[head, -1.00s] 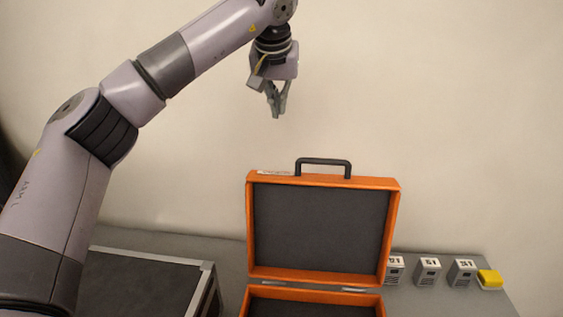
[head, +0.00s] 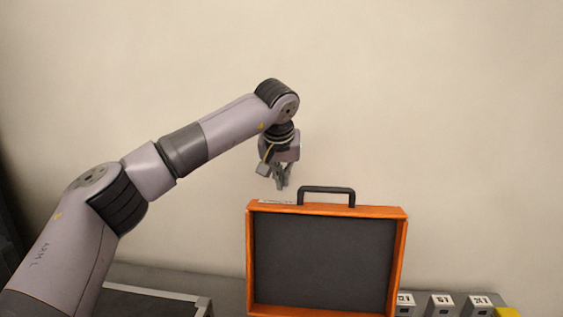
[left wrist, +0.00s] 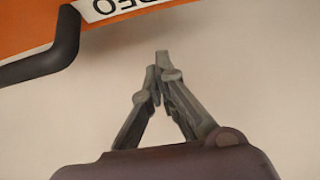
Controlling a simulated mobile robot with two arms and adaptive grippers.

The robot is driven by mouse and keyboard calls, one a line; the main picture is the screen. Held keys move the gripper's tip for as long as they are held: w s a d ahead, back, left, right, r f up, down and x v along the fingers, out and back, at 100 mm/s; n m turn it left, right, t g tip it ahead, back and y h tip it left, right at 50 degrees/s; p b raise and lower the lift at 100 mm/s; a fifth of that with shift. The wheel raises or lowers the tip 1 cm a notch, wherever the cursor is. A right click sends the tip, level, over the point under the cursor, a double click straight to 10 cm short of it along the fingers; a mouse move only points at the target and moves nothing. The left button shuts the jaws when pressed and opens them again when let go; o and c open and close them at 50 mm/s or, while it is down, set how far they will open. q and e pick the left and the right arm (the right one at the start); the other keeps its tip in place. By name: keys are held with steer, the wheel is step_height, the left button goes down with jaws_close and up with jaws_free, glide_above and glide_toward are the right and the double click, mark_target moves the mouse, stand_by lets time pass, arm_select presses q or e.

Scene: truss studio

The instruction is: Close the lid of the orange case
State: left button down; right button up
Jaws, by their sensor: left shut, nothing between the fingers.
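The orange case's lid (head: 402,262) stands open and upright in the head view, its dark lining facing me and its black handle (head: 327,189) on top. The case's lower part is out of view. My left gripper (head: 282,187) is shut and empty, pointing down, just above the lid's top edge, left of the handle. The fingers appear apart from the lid. My right gripper is not in view.
Several small grey numbered blocks (head: 441,303) and a yellow object (head: 507,313) sit right of the case. A dark, metal-edged box (head: 150,297) lies to its left. A plain wall (head: 450,110) stands behind; the air above the lid is clear.

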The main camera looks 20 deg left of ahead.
arm_select(q)
steer(key=s, duration=0.2)
steer(key=f+p, duration=0.1)
steer(key=shift+s+d+f, duration=0.1)
steer(key=shift+s+d, duration=0.3)
steer(key=shift+a, duration=0.1)
